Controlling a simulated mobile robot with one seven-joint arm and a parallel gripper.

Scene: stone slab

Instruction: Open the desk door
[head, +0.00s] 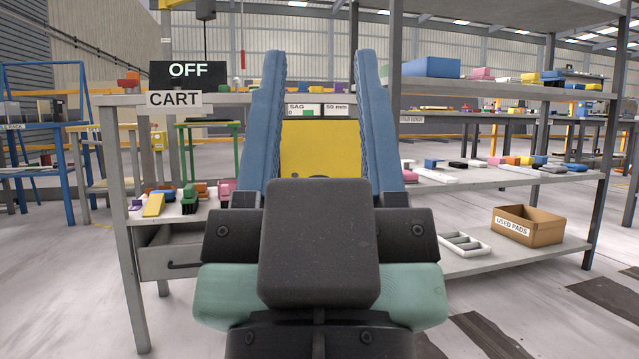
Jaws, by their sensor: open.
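My gripper (321,62) fills the middle of the head view. Its two long blue fingers point away from me and stand wide apart, with nothing held between them. A yellow panel (318,145) shows between the fingers, and its lower part is hidden behind my gripper's dark body. I cannot tell whether this panel is the desk door. To the left stands a grey metal bench (128,230). Under its shelf is a grey drawer-like front (160,262) with a dark bar handle (185,265); its right side is hidden behind my gripper. No clearly marked desk door shows.
A grey rack (590,170) on the right holds blocks, a white tray (462,244) and a cardboard box (528,225) labelled "USED PADS". The floor at far left is partly open.

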